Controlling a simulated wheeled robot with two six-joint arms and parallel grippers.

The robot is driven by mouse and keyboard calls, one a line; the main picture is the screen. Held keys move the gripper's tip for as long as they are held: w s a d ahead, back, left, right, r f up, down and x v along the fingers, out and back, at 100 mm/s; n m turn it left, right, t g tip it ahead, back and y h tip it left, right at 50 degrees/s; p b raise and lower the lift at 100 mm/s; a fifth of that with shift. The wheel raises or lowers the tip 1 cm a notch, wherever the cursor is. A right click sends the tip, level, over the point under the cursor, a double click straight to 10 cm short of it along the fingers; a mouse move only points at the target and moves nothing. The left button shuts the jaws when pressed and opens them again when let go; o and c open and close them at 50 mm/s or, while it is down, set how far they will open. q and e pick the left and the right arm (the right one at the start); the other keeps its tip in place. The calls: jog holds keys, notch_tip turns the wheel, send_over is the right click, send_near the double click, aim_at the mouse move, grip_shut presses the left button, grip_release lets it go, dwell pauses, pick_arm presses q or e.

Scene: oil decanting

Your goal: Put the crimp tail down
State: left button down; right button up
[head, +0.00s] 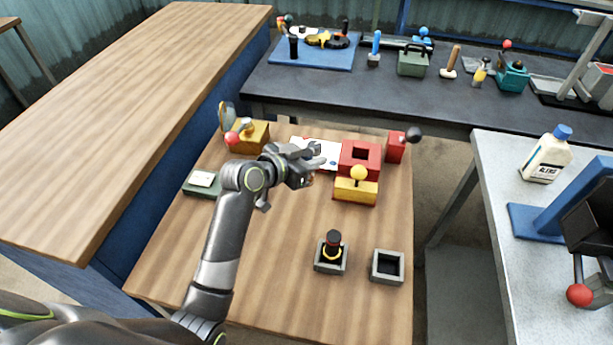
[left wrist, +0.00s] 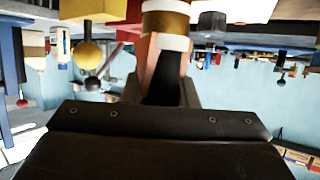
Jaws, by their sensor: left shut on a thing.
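My left gripper (head: 316,160) is over the far middle of the wooden table (head: 270,245), in front of a white sheet and left of a red block. In the left wrist view it is shut on an upright copper-orange piece (left wrist: 163,72) with a white band and a gold band, which I take to be the crimp tail. The fingers hide part of it. In the head view it is mostly hidden by the gripper. I cannot tell whether it touches the table. My right gripper is not in view.
A red block (head: 374,150) with a square hole and a yellow box (head: 356,190) with a ball knob stand close right of the gripper. Nearer are an empty grey square holder (head: 374,274) and another grey holder (head: 322,262) with a black-handled tool. The table's front left is clear.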

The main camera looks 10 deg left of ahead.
pick_arm(q)
notch_tip(320, 180, down, 5)
jog(key=shift+r, duration=0.2)
jog(key=shift+f, duration=0.2)
jog(key=c, duration=1.1)
grip_release()
jog(key=shift+c, duration=0.2)
